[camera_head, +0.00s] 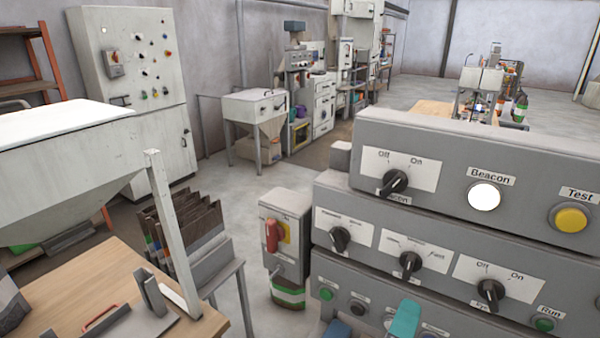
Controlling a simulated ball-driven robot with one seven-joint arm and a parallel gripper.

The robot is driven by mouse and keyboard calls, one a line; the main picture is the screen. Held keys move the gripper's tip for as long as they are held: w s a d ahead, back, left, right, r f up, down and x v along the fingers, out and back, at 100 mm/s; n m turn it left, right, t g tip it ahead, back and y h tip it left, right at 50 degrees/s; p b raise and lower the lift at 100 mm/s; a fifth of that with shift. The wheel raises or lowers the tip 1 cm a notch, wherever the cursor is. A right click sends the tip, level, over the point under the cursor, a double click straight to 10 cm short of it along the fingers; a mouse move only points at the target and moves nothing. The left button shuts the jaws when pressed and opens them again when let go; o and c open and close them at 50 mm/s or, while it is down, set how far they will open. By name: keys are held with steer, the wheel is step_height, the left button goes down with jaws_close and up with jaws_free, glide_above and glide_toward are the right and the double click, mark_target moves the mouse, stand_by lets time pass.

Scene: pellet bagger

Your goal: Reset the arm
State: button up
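The grey control panel (455,150) fills the lower right, close to the camera, in stepped tiers. Its top tier has a black Off/On knob (394,183), a lit white Beacon lamp (484,196) and a yellow Test button (571,219). Lower down are several black knobs and a green Run button (543,324). A teal paddle-like piece (405,319) and a blue piece (338,328) are cut off at the bottom edge.
A wooden table (75,285) and a pale hopper (75,165) stand at the left. A small grey box with a red handle (271,236) stands beside the panel. A tall white cabinet (130,85) is behind. Grey floor (248,195) is open in the middle.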

steer(key=s+d+f+m+g+y, duration=0.2)
steer(key=s+d+f+m+g, duration=0.15)
steer(key=d+f, duration=0.4)
steer(key=s+d+f+m+g+y, duration=0.2)
steer(key=s+d+f+g, duration=0.2)
steer(key=f, duration=0.6)
steer(key=s+f+m+g+y, duration=0.5)
steer(key=s+f, duration=0.5)
steer(key=s, duration=0.3)
steer(key=shift+s+y, duration=0.35)
steer(key=shift+y, duration=0.15)
steer(key=shift+r, duration=0.1)
steer(key=shift+c, duration=0.2)
